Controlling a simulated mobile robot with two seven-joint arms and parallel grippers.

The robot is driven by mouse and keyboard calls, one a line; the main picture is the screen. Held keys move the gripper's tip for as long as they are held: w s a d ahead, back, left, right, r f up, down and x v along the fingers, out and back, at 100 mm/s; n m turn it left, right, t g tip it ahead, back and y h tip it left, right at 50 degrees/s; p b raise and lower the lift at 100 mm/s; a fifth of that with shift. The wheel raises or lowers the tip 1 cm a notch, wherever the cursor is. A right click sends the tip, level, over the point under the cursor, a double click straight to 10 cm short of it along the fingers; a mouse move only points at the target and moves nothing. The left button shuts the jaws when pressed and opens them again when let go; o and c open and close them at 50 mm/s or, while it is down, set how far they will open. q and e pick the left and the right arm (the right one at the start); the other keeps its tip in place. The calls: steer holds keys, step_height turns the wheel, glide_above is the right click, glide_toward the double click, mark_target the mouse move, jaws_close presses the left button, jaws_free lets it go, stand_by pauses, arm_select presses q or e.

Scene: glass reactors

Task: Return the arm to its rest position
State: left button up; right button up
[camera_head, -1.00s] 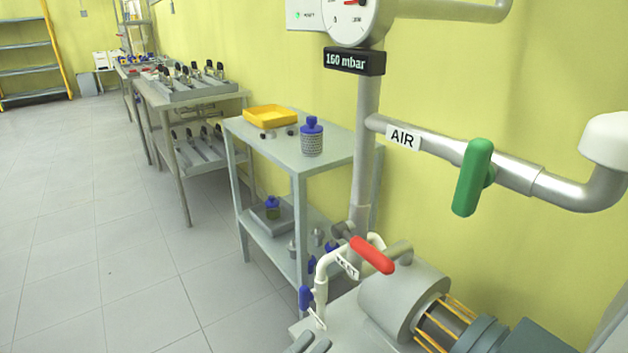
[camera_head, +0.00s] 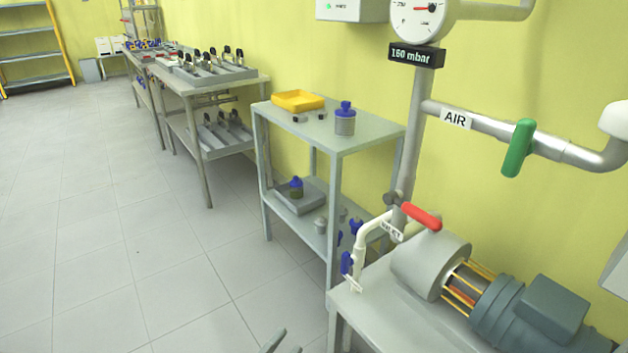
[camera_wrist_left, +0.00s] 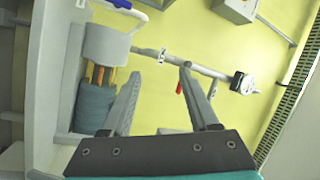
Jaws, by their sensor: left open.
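My left gripper (camera_head: 274,342) shows only by its fingertips at the bottom edge of the head view, over the floor and left of the pump table. In the left wrist view the left gripper (camera_wrist_left: 160,85) has its two fingers spread apart with nothing between them. The grey pump (camera_wrist_left: 105,60) appears beyond and left of the fingers there. The red valve handle (camera_wrist_left: 180,88) shows small between the fingers, at a distance. The rest of the left arm is out of the head view. My right gripper is not in view.
The pump table (camera_head: 385,320) with the motor (camera_head: 505,310) stands at the lower right. Above it are the red handle (camera_head: 421,216), green handle (camera_head: 519,148) and gauge (camera_head: 422,15). A shelf table (camera_head: 370,135) holds a yellow tray (camera_head: 298,101) and a bottle (camera_head: 345,120). Floor at left is clear.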

arm_select(q)
steer(key=s+a+f+n+g+y+p, duration=0.25)
steer(key=s+a+f+n+y, duration=0.2)
steer(key=f, duration=0.45)
steer(key=s+a+f+n+g+y+p, duration=0.2)
steer(key=s+a+f+n+g+y, duration=0.3)
steer(key=f, duration=0.3)
steer(key=s+a+f+n+g+y+p, duration=0.1)
steer(key=s+a+f+n+g, duration=0.2)
steer(key=s, duration=0.7)
steer(key=s+a+f+n+g+y+p, duration=0.1)
steer(key=s+a+f+n+g, duration=0.3)
steer(key=s, duration=0.5)
steer(key=shift+s+a+f+n+p, duration=0.4)
steer(key=shift+a+p, duration=0.15)
steer(key=shift+p, duration=0.25)
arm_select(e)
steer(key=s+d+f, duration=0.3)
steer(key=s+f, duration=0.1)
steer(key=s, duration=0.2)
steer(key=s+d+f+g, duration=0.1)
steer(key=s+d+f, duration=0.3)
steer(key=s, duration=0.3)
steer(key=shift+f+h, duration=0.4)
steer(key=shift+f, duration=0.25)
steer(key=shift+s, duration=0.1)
